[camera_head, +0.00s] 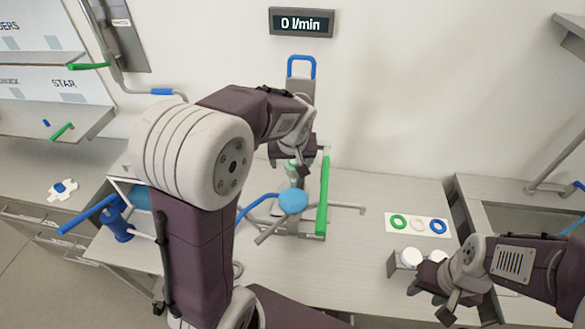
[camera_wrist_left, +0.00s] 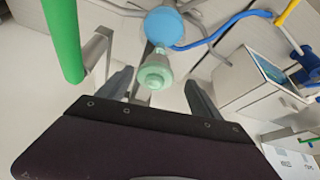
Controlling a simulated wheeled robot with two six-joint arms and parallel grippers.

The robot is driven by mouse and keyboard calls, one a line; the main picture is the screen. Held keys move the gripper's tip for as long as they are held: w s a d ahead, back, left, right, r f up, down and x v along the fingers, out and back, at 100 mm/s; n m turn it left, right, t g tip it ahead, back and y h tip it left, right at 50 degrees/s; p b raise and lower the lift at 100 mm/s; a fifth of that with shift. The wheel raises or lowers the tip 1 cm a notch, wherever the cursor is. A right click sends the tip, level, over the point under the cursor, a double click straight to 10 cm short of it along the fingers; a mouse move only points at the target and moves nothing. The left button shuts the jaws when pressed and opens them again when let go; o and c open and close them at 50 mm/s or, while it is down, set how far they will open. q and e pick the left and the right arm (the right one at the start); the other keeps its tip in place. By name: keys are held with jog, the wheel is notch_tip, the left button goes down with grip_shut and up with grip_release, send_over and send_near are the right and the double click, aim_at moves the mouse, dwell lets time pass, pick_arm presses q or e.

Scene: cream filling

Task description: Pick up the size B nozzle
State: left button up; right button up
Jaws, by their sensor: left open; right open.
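A pale green stepped nozzle-like piece (camera_wrist_left: 155,72) shows in the left wrist view, beside a round blue part (camera_wrist_left: 164,27). In the head view the pale green piece (camera_head: 291,167) shows just behind the blue round part (camera_head: 293,201). No size letter is readable on it. My left gripper (camera_wrist_left: 160,85) is open, with the pale green piece between the lines of its two fingers; contact cannot be told. In the head view my left gripper (camera_head: 295,158) is at the back of the table, partly hidden by my arm. My right gripper (camera_head: 431,301) is open at the lower right.
A green bar (camera_head: 323,195) stands close to the right of my left gripper. A card with green, white and blue rings (camera_head: 418,225) lies on the table (camera_head: 350,265). A grey holder with white round pieces (camera_head: 411,258) is near my right gripper. A blue-handled tool (camera_head: 118,222) stands left.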

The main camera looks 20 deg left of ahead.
pick_arm(q)
jog(key=x, duration=0.2)
jog(key=p+x, duration=0.1)
jog(key=x, duration=0.1)
jog(key=shift+d+f, duration=0.1)
jog(key=shift+d, duration=0.3)
jog(key=shift+w+d+f, duration=0.1)
jog(key=shift+w+f, duration=0.05)
jog(key=shift+w, duration=0.05)
jog(key=shift+s+a, duration=0.15)
jog(key=shift+a, duration=0.1)
jog(key=c, duration=1.6)
jog(key=shift+d, duration=0.15)
grip_shut()
notch_tip(320, 180, up, 18)
jog(key=shift+b, duration=0.35)
